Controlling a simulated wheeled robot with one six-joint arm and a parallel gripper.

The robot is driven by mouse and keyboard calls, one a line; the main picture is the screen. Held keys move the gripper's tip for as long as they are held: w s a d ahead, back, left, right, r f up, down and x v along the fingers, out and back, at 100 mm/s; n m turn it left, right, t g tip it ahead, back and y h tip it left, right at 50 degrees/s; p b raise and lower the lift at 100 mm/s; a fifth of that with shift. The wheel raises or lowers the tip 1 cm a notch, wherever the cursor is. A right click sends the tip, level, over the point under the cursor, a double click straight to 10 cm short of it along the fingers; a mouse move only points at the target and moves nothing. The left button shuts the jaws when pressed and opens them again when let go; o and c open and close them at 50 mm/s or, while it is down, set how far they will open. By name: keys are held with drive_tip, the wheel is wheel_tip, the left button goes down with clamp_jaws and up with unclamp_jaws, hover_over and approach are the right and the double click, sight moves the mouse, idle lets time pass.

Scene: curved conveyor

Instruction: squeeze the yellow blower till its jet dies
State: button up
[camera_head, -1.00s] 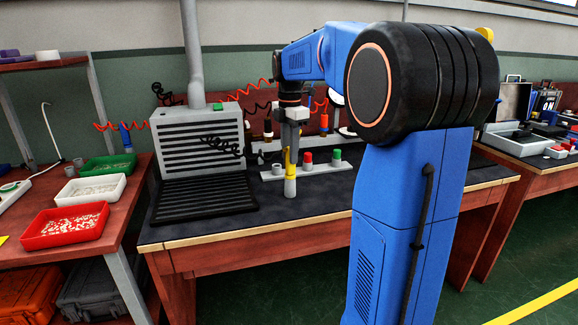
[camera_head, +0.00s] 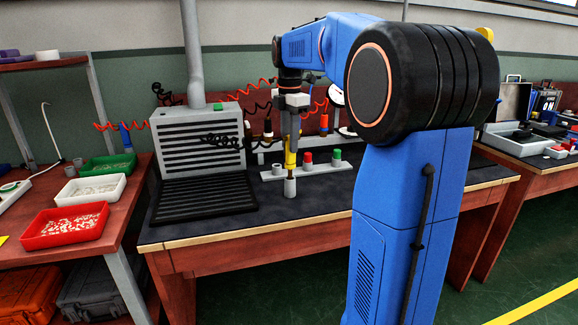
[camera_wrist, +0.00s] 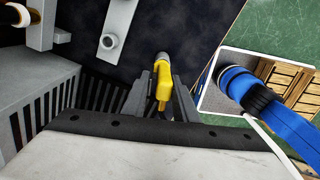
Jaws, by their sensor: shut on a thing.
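The yellow blower (camera_head: 291,153) is in my gripper (camera_head: 291,140), above the dark mat of the middle bench. In the wrist view the yellow blower (camera_wrist: 162,84) sits between the two dark fingers (camera_wrist: 160,100), which are shut on it. I cannot tell whether that part is clear of the holder. No jet can be made out.
A pale rack (camera_head: 270,175) with red (camera_head: 308,156) and green (camera_head: 337,156) pieces stands close by. A grey slatted extraction unit (camera_head: 198,140) is to the left. The front of the mat is clear.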

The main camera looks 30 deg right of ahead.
drive_tip(key=shift+r, duration=2.45)
drive_tip(key=shift+a, duration=0.1)
